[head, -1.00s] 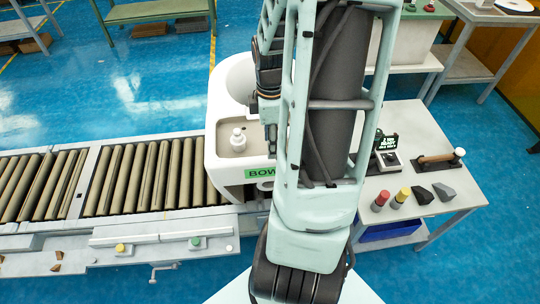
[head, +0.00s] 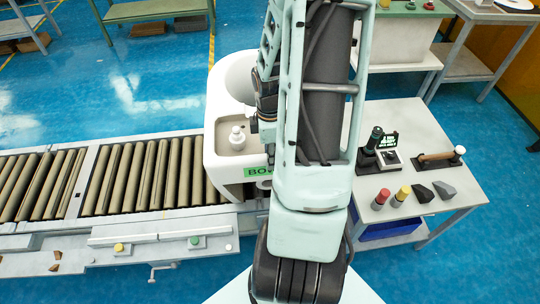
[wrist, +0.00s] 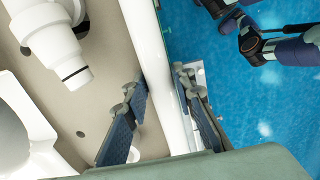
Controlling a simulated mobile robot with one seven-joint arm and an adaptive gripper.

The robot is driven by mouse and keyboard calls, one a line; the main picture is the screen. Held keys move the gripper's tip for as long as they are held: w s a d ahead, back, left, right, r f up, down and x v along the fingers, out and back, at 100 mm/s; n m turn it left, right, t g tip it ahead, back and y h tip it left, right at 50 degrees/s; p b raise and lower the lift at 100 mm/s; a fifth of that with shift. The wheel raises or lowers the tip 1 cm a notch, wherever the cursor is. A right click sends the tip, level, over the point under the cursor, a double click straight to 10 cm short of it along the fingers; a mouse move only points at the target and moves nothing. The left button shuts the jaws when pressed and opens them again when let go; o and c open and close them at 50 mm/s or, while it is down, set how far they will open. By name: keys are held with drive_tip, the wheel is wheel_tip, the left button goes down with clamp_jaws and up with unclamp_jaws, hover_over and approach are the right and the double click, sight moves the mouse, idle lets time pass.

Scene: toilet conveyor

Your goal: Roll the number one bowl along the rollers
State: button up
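The white toilet bowl (head: 215,118) stands at the right end of the conveyor rollers (head: 140,180). A green label (head: 256,171) on its front reads "BOW", and the rest, including any number, is hidden behind my arm. A white fitting (head: 237,138) stands up inside it. In the wrist view the bowl's wall (wrist: 153,40) runs between the two fingers of my gripper (wrist: 163,85), one inside and one outside. The fingers appear closed against the wall. In the head view my arm hides the gripper and the bowl's right side.
The rollers left of the bowl are clear. A control panel with a yellow button (head: 119,247) and a green button (head: 194,240) lines the conveyor's front. A side table (head: 420,135) on the right holds a small display, a hammer-like tool and several small items.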

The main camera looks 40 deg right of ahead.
clamp_jaws()
drive_tip(key=shift+s+d+r+p, duration=0.15)
drive_tip(key=shift+s+d+p, duration=0.15)
drive_tip(key=shift+d+p, duration=0.15)
drive_tip(key=shift+s+d, duration=0.4)
drive_tip(key=shift+d, duration=0.3)
drive_tip(key=o, duration=0.6)
unclamp_jaws()
drive_tip(key=shift+a, duration=0.1)
drive_tip(key=shift+c, duration=0.2)
drive_tip(key=shift+w, duration=0.1)
wheel_tip(320, 180, up, 12)
